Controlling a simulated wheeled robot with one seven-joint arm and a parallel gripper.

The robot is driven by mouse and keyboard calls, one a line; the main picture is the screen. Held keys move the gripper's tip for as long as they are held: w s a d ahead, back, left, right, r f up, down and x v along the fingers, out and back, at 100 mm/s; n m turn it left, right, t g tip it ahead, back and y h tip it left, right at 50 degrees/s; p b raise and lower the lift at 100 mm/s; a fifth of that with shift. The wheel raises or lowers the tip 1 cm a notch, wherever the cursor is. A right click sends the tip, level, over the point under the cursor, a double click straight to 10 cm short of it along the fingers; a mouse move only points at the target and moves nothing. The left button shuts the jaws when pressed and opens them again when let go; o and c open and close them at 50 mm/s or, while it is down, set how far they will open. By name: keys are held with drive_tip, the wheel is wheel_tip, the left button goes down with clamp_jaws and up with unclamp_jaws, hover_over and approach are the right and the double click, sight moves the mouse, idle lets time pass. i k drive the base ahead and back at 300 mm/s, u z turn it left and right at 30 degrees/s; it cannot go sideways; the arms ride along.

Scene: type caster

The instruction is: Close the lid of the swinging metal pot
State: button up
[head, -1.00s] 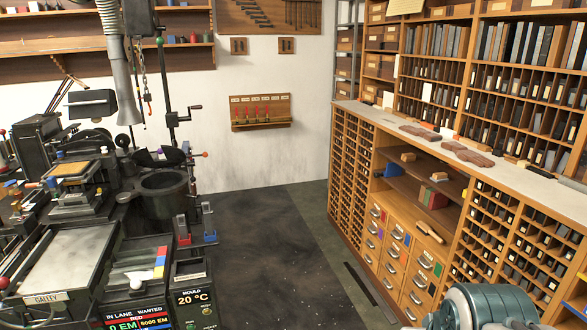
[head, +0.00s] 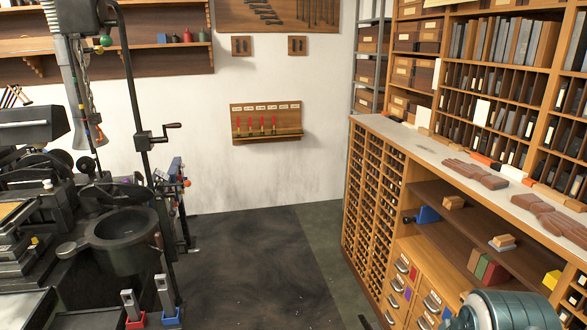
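The metal pot (head: 122,240) is a dark round vessel with a thick rim on the casting machine at the left. Its mouth is uncovered. A dark, flat, rounded piece (head: 118,192), which looks like the lid, is at the pot's back edge. How it is hinged is hard to make out. A grey-teal rounded part of my own arm shows at the bottom right, far from the pot. My gripper's fingers are not in view.
A long wooden type cabinet (head: 385,190) lines the right. The dark floor (head: 255,265) between them is clear.

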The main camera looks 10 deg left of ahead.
sight(136, 193)
drive_tip(key=u, duration=0.2)
drive_tip(key=i, duration=1.6)
drive_tip(key=u, duration=1.05)
drive_tip(key=i, duration=1.4)
drive_tip(key=u, duration=1.25)
drive_tip(key=i, duration=0.75)
drive_tip(key=u, duration=0.25)
